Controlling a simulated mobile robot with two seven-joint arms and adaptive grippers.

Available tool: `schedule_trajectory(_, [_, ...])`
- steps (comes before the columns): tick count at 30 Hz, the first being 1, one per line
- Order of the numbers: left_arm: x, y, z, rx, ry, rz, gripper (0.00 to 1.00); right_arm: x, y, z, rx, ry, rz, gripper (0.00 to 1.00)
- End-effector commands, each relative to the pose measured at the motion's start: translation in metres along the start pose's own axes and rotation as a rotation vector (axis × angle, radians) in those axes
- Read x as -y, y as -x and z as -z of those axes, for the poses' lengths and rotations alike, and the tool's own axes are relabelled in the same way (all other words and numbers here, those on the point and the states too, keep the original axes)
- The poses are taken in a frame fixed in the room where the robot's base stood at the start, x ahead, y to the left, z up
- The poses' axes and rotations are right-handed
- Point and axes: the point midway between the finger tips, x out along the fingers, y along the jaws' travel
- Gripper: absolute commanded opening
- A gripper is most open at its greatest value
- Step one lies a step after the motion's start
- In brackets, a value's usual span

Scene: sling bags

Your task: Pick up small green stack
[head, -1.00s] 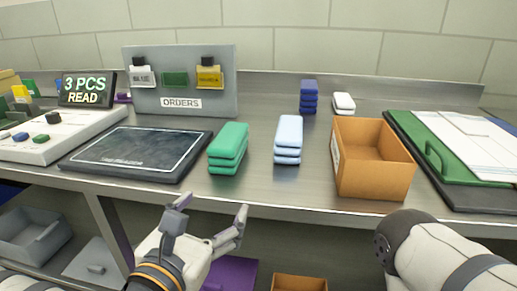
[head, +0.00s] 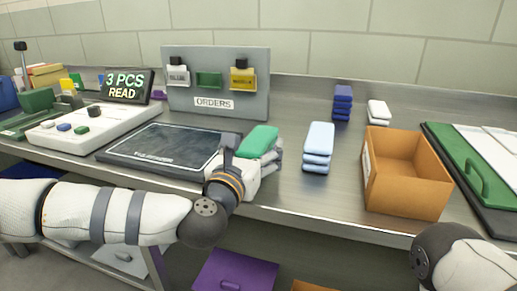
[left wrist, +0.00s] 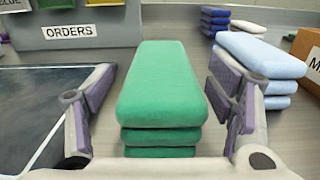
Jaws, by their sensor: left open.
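The small green stack (head: 262,139) stands near the front edge of the counter, just right of the dark pad. In the left wrist view the green stack (left wrist: 164,92) shows several flat layers, upright and centred. My left gripper (head: 250,160) is at the stack; in the left wrist view its open fingers (left wrist: 160,95) stand on either side of the stack, with gaps visible between fingers and stack. The stack's lower part is hidden by the gripper in the head view. Of my right arm only a link shows at the lower right; its gripper is out of view.
A light blue stack (head: 318,147) stands close right of the left gripper. An orange box (head: 407,190) is further right. A dark pad (head: 150,150) lies to the left, with the ORDERS board (head: 216,85) behind. Dark blue (head: 342,102) and white (head: 378,112) stacks stand further back.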

Motion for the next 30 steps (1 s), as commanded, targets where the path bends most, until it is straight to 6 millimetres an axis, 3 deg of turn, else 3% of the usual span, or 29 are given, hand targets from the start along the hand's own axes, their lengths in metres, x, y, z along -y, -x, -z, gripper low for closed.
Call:
schedule_trajectory(4, [0.000,0.000,0.000,0.000,0.000,0.001,0.73,0.000,0.000,0.000,0.001,0.000,0.000,0.76])
schedule_trajectory(9, [0.000,0.001,0.000,0.000,0.000,0.000,0.34,0.000,0.000,0.000,0.001,0.000,0.000,0.76])
schedule_trajectory(12, [0.000,0.001,0.000,0.000,0.000,0.001,0.18,0.000,0.000,0.000,0.001,0.000,0.000,0.76])
schedule_trajectory(19, [0.000,0.001,-0.001,0.001,0.000,0.000,0.18,0.000,0.000,0.000,0.000,0.000,0.000,0.76])
schedule_trajectory(23, [0.000,0.001,-0.011,0.004,0.000,0.000,0.18,0.000,0.002,0.000,-0.003,0.000,0.000,0.76])
schedule_trajectory(27, [0.000,0.004,-0.041,0.008,0.000,0.001,0.18,0.000,0.007,0.002,-0.015,0.000,0.001,0.76])
schedule_trajectory(30, [-0.003,0.028,-0.070,0.013,-0.001,0.002,0.18,0.000,0.015,0.005,-0.034,-0.001,0.002,0.76])
